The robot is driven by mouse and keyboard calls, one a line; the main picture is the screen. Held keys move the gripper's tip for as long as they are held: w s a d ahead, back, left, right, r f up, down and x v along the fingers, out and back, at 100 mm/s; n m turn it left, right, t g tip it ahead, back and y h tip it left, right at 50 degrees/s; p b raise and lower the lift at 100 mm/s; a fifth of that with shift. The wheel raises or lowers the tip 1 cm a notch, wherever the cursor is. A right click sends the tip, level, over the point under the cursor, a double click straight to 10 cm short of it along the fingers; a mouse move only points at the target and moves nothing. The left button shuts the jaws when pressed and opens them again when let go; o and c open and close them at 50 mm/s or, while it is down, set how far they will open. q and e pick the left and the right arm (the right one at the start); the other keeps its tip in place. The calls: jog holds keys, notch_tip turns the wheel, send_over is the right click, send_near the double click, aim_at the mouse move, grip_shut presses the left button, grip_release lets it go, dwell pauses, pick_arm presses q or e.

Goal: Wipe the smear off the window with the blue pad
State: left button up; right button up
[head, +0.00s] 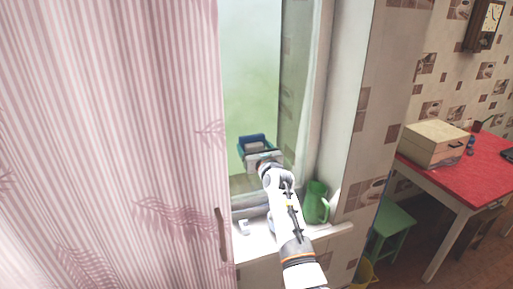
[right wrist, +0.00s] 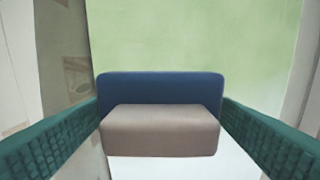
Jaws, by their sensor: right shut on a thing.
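The blue pad (head: 250,137) has a grey-beige grip block on its back. In the right wrist view the pad (right wrist: 160,86) stands upright, its block between my two green fingers. My right gripper (head: 257,148) is shut on the pad and holds it in front of the lower part of the window (head: 252,80). I cannot tell whether the pad touches the glass. The pane looks hazy green, and no distinct smear outline can be made out. The pad and gripper hide part of the glass. My left gripper is not in view.
A pink striped curtain (head: 110,130) hangs left of the window. A green jug (head: 316,203) stands on the sill right of my right arm. A small white item (head: 243,227) lies on the sill. A red table (head: 485,165) with a box (head: 434,143) and a green stool (head: 394,217) stand at right.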

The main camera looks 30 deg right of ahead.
jog(key=shift+s+a+p, duration=0.2)
jog(key=shift+p, duration=0.2)
jog(key=p+v, duration=0.3)
jog(key=v, duration=0.1)
jog(key=shift+s+r, duration=0.1)
jog(key=shift+s, duration=0.05)
jog(key=shift+s+p, duration=0.3)
jog(key=shift+p, duration=0.1)
jog(key=shift+s+f, duration=0.1)
jog(key=shift+f, duration=0.1)
jog(key=p+v, duration=0.1)
jog(key=v, duration=0.2)
jog(key=shift+s+p, duration=0.1)
jog(key=shift+p, duration=0.3)
